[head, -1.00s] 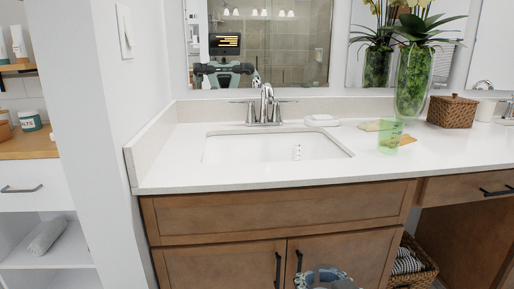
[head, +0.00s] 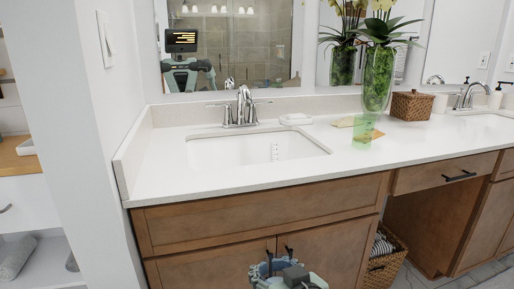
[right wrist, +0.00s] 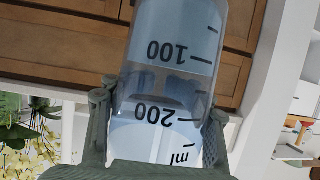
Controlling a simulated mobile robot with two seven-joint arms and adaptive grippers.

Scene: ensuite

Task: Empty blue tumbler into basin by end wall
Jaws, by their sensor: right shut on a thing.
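The blue tumbler (right wrist: 165,75) is clear and pale blue, with dark 100 and 200 ml marks that appear upside down in the right wrist view. My right gripper (right wrist: 155,115) is shut around it, one finger on each side. In the head view my right gripper (head: 288,272) is low at the bottom edge, in front of the cabinet doors and below the counter; I cannot make out the tumbler clearly there. How much the tumbler holds I cannot tell. The basin by the end wall (head: 235,152) is a white rectangular sink under a chrome faucet (head: 243,106). My left gripper is out of view.
A green see-through tumbler (head: 362,131) stands on the white counter (head: 180,186), right of the basin. A soap dish (head: 295,119), a plant vase (head: 378,80) and a wicker box (head: 411,105) are nearby. A second basin (head: 480,124) lies far right. The counter's front edge is clear.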

